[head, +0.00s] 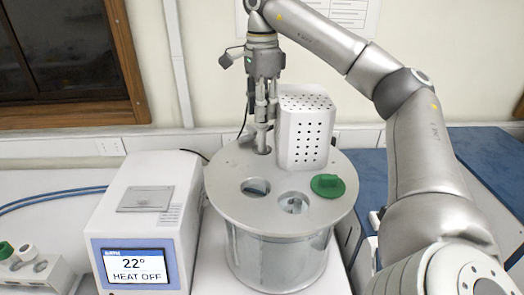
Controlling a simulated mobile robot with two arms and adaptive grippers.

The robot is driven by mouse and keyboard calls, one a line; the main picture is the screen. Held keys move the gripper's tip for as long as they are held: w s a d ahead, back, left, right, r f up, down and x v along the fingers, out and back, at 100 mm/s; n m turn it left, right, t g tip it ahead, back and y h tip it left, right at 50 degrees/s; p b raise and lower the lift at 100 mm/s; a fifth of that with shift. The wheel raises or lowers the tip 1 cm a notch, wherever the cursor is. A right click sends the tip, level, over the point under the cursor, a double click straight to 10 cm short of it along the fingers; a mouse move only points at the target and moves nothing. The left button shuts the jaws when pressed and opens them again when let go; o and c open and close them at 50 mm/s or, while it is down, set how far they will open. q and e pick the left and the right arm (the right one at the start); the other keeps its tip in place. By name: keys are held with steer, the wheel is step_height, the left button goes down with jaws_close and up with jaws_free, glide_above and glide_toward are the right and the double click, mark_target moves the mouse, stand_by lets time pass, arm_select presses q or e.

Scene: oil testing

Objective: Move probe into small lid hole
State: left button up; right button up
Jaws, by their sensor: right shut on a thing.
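A round grey lid (230,205) covers a clear glass bath (285,258). The lid has two larger holes at the front, left (256,187) and right (293,202), and a small hole at the back, partly hidden by my right gripper. My right gripper (264,118) points down over the back of the lid and is shut on a thin probe (263,141). The probe stands about upright, its lower end at the small back hole. I cannot tell how deep it is in. My left gripper is not in view.
A white perforated box (306,127) stands on the lid close to the right of my gripper. A green plug (327,186) sits at the lid's right. A white control unit (152,205) reading "22° HEAT OFF" stands left. A rack with a green cap (28,265) is at far left.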

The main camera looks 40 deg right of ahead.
mark_target(262, 125)
steer(key=shift+f, duration=0.1)
steer(key=shift+f+b, duration=1.05)
steer(key=shift+f, duration=0.95)
steer(key=shift+f+b, duration=0.3)
steer(key=shift+f, duration=0.15)
step_height(262, 125, up, 6)
steer(key=m+p, duration=0.4)
steer(key=shift+f, duration=0.25)
steer(key=shift+f+m, duration=0.3)
steer(key=shift+f, duration=2.6)
steer(key=shift+f, duration=0.1)
